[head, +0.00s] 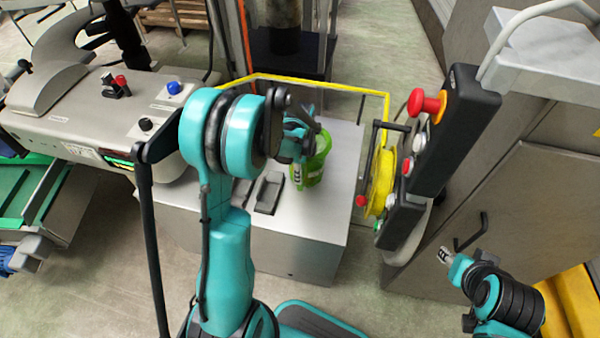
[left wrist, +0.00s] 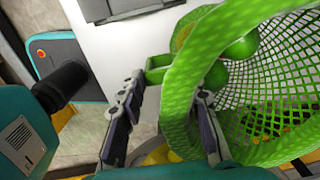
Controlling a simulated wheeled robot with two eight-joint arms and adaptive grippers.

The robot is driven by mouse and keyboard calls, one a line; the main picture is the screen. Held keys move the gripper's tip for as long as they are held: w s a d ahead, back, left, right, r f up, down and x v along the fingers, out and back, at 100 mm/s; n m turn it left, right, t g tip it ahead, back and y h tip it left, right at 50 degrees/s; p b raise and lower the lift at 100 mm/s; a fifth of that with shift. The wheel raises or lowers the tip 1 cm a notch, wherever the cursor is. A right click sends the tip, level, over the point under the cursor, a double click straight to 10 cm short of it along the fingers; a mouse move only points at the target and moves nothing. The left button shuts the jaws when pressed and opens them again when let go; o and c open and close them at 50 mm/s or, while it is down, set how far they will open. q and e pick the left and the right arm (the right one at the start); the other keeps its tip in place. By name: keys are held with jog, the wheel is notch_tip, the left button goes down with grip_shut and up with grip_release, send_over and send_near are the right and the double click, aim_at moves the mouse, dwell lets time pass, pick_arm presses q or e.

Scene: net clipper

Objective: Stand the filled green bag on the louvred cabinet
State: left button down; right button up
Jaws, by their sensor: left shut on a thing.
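The green net bag (head: 318,168) is at the top of the pale grey cabinet (head: 300,250), near its right part. I cannot tell whether its base touches the top. My left gripper (head: 298,150) is shut on the bag's upper left side and partly hides it. In the left wrist view, a broad green band of the bag (left wrist: 180,75) lies between my left gripper's fingers (left wrist: 167,95). Round green things (left wrist: 238,47) show inside the open mesh. My right gripper (head: 446,257) is at the lower right, away from the bag; its finger gap is unclear.
Black fittings (head: 268,192) lie on the cabinet top, left of the bag. A yellow-edged frame (head: 385,105) stands behind and right. A control box with a red button (head: 425,103) is at the right. A machine with knobs (head: 95,115) is at the left.

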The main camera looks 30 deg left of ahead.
pick_arm(q)
jog(key=shift+f, duration=0.1)
jog(key=c, duration=1.1)
grip_release()
jog(key=shift+o, duration=0.2)
notch_tip(320, 180, up, 12)
jog(key=p, duration=0.4)
jog(key=s+d+r+n+t, duration=0.3)
jog(key=s+d+r+n, duration=0.1)
jog(key=s+n, duration=0.3)
jog(key=s+d+r+n+t, duration=0.4)
jog(key=s+d+r+n, duration=0.1)
jog(key=s+n, duration=0.3)
jog(key=shift+s+d, duration=0.4)
jog(key=shift+d, duration=0.2)
